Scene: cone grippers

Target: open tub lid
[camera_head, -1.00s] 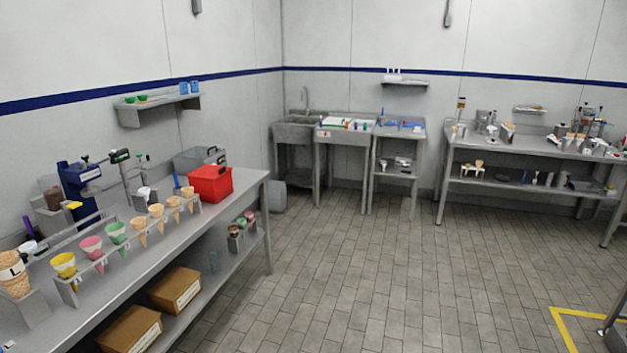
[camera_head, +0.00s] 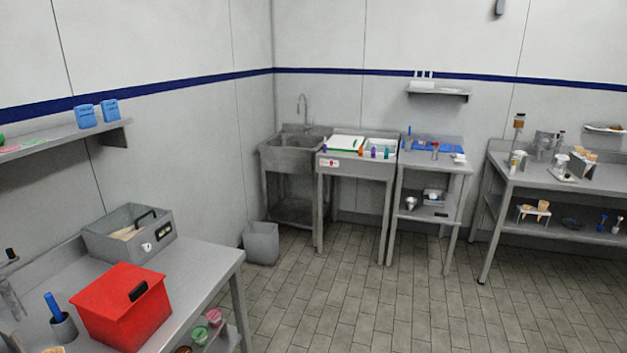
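A red tub (camera_head: 122,305) with a flat red top and a small black handle stands near the end of the steel counter at the lower left. Its top looks shut. Behind it, against the wall, is a grey metal box (camera_head: 130,235) with a black handle; its top looks open, with something pale inside. I cannot tell for certain which of the two is the tub of the task, but the red one looks lidded. My gripper is not in view.
The steel counter (camera_head: 205,272) has a bare strip right of the red tub. A cup with a blue handle (camera_head: 60,322) stands left of it. A grey bin (camera_head: 261,242) stands by the sink (camera_head: 290,152). The tiled floor (camera_head: 350,310) ahead is clear.

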